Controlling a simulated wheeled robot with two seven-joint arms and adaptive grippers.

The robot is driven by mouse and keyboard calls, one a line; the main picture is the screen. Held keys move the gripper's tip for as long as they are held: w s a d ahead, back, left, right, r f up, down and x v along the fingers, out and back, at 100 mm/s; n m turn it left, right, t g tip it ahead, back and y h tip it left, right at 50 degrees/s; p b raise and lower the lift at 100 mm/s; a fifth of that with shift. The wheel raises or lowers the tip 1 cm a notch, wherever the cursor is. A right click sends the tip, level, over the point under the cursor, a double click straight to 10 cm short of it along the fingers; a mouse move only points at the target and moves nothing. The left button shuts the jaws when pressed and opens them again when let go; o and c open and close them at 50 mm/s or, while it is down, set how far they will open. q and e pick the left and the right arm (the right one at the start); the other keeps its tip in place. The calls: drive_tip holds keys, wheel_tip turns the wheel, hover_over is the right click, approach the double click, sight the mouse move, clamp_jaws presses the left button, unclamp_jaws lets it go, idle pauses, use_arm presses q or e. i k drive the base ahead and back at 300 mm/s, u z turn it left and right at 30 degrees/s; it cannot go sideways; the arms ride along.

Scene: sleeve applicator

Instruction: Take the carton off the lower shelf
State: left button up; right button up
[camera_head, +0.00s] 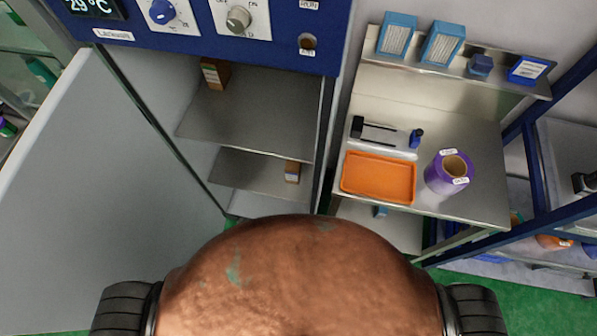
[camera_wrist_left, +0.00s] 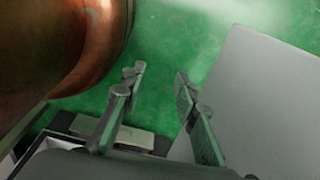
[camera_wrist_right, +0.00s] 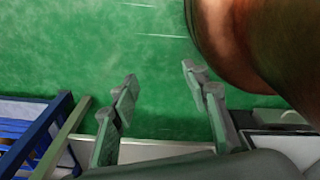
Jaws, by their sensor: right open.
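A small brown carton (camera_head: 292,171) with a pale label stands on the lower shelf (camera_head: 245,172) of the open cabinet, near that shelf's right end. Another brown carton (camera_head: 213,72) stands on the upper shelf (camera_head: 255,115), at the back left. My left gripper (camera_wrist_left: 159,72) shows only in the left wrist view, with its fingers apart and nothing between them, above the green floor beside a grey panel. My right gripper (camera_wrist_right: 160,74) shows only in the right wrist view, also open and empty above the green floor. Neither gripper is near a carton.
The cabinet's grey door (camera_head: 100,200) stands open on the left. To the right, a metal bench (camera_head: 480,200) holds an orange tray (camera_head: 378,178), a purple roll (camera_head: 447,175) and a small device (camera_head: 385,133). Blue boxes (camera_head: 442,43) stand on a ledge above. Blue frame posts stand at the far right.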

sight(292, 170)
drive_tip(key=z, duration=0.95)
drive_tip(key=k, duration=1.2)
drive_tip(key=u, duration=1.05)
drive_tip(key=i, duration=0.5)
drive_tip(key=z, duration=0.05)
